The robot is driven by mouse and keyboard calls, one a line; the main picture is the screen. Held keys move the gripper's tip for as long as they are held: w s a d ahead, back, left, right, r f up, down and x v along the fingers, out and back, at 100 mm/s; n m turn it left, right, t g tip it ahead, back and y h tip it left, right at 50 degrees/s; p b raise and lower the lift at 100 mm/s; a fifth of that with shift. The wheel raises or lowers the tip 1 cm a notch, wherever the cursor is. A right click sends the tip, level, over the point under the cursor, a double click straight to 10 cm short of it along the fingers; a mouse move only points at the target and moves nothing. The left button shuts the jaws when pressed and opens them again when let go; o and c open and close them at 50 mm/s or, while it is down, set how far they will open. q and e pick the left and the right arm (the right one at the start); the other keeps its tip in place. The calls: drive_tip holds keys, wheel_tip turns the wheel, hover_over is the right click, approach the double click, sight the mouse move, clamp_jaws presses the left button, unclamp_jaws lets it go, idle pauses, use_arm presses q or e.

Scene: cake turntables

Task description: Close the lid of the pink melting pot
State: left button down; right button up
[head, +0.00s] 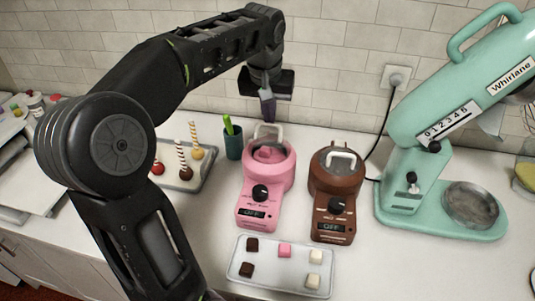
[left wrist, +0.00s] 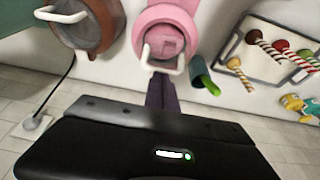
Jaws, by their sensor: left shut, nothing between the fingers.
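The pink melting pot (head: 262,193) stands on the counter with its dial and OFF display facing me. Its lid appears raised at the back, with a pale handle (head: 268,130) at the rear, and pink contents show inside. My left gripper (head: 268,112) points down just above and behind the lid handle, shut and empty. In the left wrist view the pot (left wrist: 165,18) is at the top, the lid handle (left wrist: 162,66) below it, and the dark fingers (left wrist: 160,92) close to the handle. I cannot tell whether they touch. My right gripper is not in view.
A brown melting pot (head: 336,187) stands just right. A green cup (head: 233,146) stands left, beside a tray of cake pops (head: 205,165). A white tray (head: 280,287) with several cubes lies in front. A mint mixer (head: 420,170) stands at right; the tiled wall is behind.

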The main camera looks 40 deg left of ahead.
use_arm(q)
drive_tip(key=shift+f, duration=0.15)
idle(0.4)
drive_tip(key=shift+f+b, duration=0.65)
drive_tip(key=shift+f, duration=0.15)
drive_tip(key=shift+a, duration=0.1)
drive_tip(key=shift+w+a+f, duration=0.2)
drive_tip(key=shift+w, duration=0.25)
